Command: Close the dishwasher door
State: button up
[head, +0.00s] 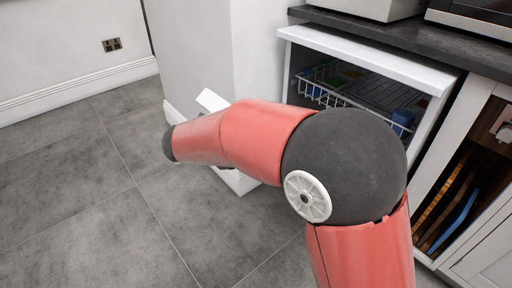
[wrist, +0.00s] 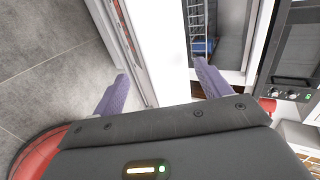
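The dishwasher (head: 365,60) stands under the dark worktop, with its front open below a white top strip. A white wire rack (head: 325,88) and blue items show inside. Its lowered door is mostly hidden behind my arm in the head view. My gripper (wrist: 162,88) shows in the wrist view with its two purple fingers wide apart and nothing held. A broad white panel (wrist: 158,40) lies beyond the gap between them. I cannot tell whether the fingers touch it. The rack also shows to its right (wrist: 196,22). The head view hides my gripper behind the arm.
A white wall column (head: 190,50) stands left of the dishwasher. An open cabinet (head: 460,190) with boards is on the right. Appliances sit on the worktop (head: 415,40). The grey tiled floor (head: 90,190) is clear on the left.

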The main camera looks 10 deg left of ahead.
notch_tip(320, 180, up, 5)
jog(key=s+a, duration=0.2)
jog(key=shift+s, duration=0.25)
dwell(0.3)
jog(key=shift+r, duration=0.1)
